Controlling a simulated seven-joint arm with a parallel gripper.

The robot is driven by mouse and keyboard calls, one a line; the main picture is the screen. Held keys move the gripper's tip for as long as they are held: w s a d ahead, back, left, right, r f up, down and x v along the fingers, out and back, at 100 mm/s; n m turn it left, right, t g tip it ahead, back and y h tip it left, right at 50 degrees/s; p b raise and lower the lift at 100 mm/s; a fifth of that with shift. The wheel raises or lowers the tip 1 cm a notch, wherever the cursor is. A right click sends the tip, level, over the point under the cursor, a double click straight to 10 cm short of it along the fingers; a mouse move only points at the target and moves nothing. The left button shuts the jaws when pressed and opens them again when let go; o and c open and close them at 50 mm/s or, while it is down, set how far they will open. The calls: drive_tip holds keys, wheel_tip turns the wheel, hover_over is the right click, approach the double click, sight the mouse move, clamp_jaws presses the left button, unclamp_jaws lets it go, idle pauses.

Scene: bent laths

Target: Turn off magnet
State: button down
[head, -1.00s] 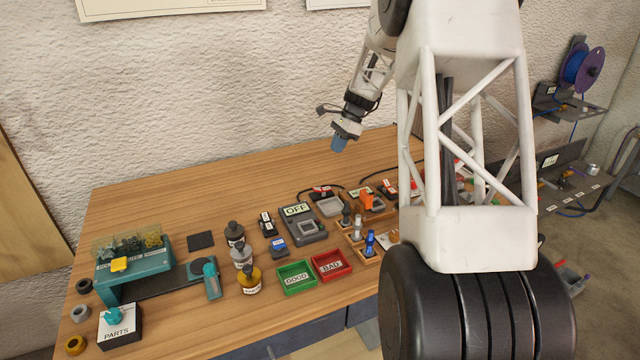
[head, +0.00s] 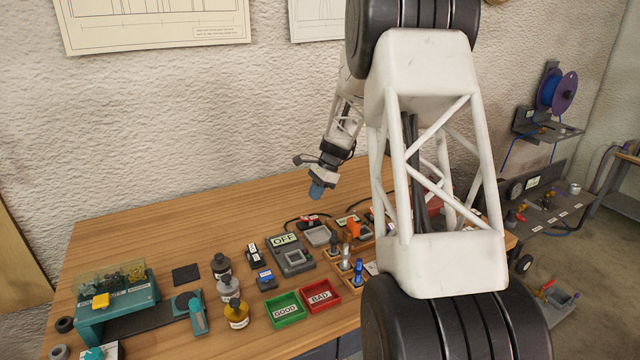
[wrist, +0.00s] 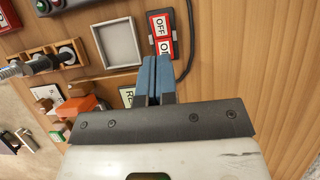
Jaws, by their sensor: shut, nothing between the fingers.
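A red switch (wrist: 161,32) on a dark base lies below my fingertips in the wrist view. One half reads OFF; the other label starts with O and is partly hidden by my fingers. In the head view the switch (head: 309,222) is small, at the back of the bench beside a grey square tray (head: 318,236). The tray also shows in the wrist view (wrist: 119,42). My gripper (wrist: 155,68) has blue fingers pressed together with nothing between them. In the head view my gripper (head: 316,192) hangs above the bench near the switch. I cannot tell whether it touches.
A grey device (head: 291,258) with an OFF sign stands in front of the switch. Wooden racks with plungers (head: 357,270) stand to its right. Green (head: 286,310) and red (head: 320,296) trays lie nearer. A black cable (wrist: 189,45) runs beside the switch. The wood left of it is clear.

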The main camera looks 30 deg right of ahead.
sight(304, 218)
drive_tip(key=x, duration=0.7)
drive_tip(key=shift+f, duration=0.15)
drive_tip(key=shift+a, duration=0.1)
